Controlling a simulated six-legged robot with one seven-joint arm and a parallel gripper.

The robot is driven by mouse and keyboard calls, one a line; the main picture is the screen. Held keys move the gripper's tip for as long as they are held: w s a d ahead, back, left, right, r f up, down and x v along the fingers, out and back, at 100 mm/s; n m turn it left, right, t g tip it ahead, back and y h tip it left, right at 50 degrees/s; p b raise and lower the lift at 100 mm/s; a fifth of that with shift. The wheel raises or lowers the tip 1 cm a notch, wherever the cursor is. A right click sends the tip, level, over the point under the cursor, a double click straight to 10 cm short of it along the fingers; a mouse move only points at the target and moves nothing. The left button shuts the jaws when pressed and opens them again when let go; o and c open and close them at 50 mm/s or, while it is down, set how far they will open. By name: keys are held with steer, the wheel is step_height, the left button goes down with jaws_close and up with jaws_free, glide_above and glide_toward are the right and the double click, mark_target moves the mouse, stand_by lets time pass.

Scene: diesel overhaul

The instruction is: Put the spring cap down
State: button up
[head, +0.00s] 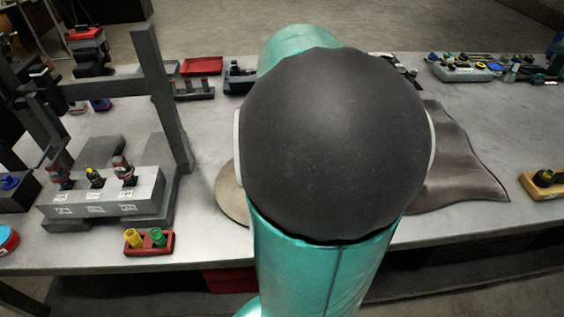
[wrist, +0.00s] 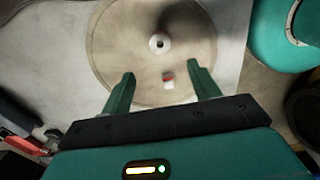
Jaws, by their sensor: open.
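In the wrist view my gripper (wrist: 160,71) is open, its two green fingers spread above a round beige disc (wrist: 110,60). A small pale ring with a dark hole (wrist: 159,43) sits near the middle of the disc, just beyond the fingertips. A small white and red piece (wrist: 168,79) shows between the fingers, touching neither. I cannot tell for sure which of these is the spring cap. In the head view my arm hides the gripper and most of the disc; only the disc's left edge (head: 231,208) shows.
A grey block with several upright tools (head: 104,195) and a dark frame stand at left on the bench. A red holder with yellow and green pieces (head: 149,242) is at the front edge. A brown cloth (head: 460,165) lies right of my arm. Bare bench shows front left.

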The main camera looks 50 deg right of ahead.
steer(key=shift+r, duration=0.15)
steer(key=w+a+r+m+t, duration=0.1)
steer(key=a+r+m+t, duration=0.1)
steer(key=a, duration=1.3)
steer(key=w+a+r+m+t, duration=0.1)
steer(key=a+r+m+t, duration=0.2)
steer(key=a, duration=1.2)
steer(key=r+m, duration=0.1)
steer(key=m, duration=0.2)
steer(key=shift+a+r+t, duration=0.2)
steer(key=shift+a+t, duration=0.1)
steer(key=shift+a, duration=0.05)
